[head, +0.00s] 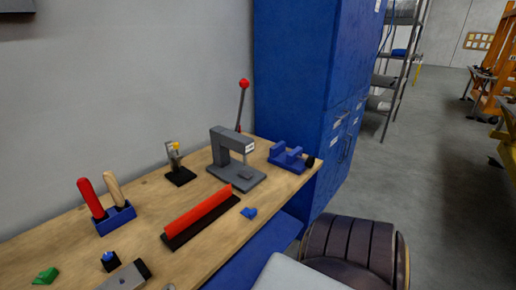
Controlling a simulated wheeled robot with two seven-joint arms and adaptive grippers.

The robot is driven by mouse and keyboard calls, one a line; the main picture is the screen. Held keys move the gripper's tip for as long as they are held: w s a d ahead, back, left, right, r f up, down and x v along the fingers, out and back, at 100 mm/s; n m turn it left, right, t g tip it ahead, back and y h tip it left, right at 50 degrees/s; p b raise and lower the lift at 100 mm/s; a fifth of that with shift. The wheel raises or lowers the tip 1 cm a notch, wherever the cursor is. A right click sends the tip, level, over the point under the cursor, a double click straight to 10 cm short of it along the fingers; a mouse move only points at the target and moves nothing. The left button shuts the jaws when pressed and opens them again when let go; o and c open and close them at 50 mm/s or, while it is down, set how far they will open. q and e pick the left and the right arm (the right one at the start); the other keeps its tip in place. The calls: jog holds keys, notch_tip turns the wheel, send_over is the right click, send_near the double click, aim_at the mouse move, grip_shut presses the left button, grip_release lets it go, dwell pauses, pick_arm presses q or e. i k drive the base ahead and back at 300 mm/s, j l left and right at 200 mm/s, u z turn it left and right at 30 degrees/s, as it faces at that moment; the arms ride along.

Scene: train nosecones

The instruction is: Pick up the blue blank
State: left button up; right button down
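A small blue piece (249,213), which looks like the blue blank, lies on the wooden workbench (150,205) near its front edge. It is just right of a long red bar on a black base (202,215). Another small blue piece with a dark top (110,261) sits at the lower left of the bench; I cannot tell whether it is also a blank.
A grey press with a red-knobbed lever (235,160), a blue vise (288,157), a small black-based clamp (178,165) and a blue holder with two handled tools (115,218) stand on the bench. A green piece (45,276) lies front left. A blue cabinet (310,100) stands behind.

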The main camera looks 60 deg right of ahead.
aim_at(250, 214)
jog(key=l+z, duration=0.1)
jog(key=z, duration=1.7)
jog(key=k+l+z, duration=0.1)
jog(key=l, duration=1.7)
jog(key=k+z, duration=0.05)
jog(key=k, duration=0.05)
